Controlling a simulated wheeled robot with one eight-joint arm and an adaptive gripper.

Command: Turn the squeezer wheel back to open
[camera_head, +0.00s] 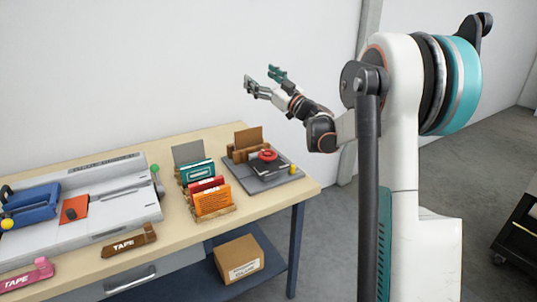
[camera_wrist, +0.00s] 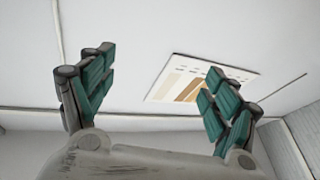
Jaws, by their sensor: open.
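The squeezer stands at the right end of the table, with a red wheel (camera_head: 265,155) on top of a dark block and a brown wooden upright (camera_head: 248,140) behind it, on a grey base (camera_head: 273,182). My gripper (camera_head: 262,80) is raised in the air above and behind the squeezer, apart from it. Its teal fingers are spread open and empty. In the wrist view my gripper (camera_wrist: 160,90) is open and faces the wall; the squeezer is not in that view. How far the wheel is turned cannot be told.
A rack with teal, red and orange booklets (camera_head: 212,200) stands left of the squeezer. A long grey machine (camera_head: 120,190), a blue stapler-like tool (camera_head: 30,203) and tape holders (camera_head: 130,242) lie further left. A cardboard box (camera_head: 239,258) is on the lower shelf. A wall chart (camera_wrist: 190,85) hangs ahead.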

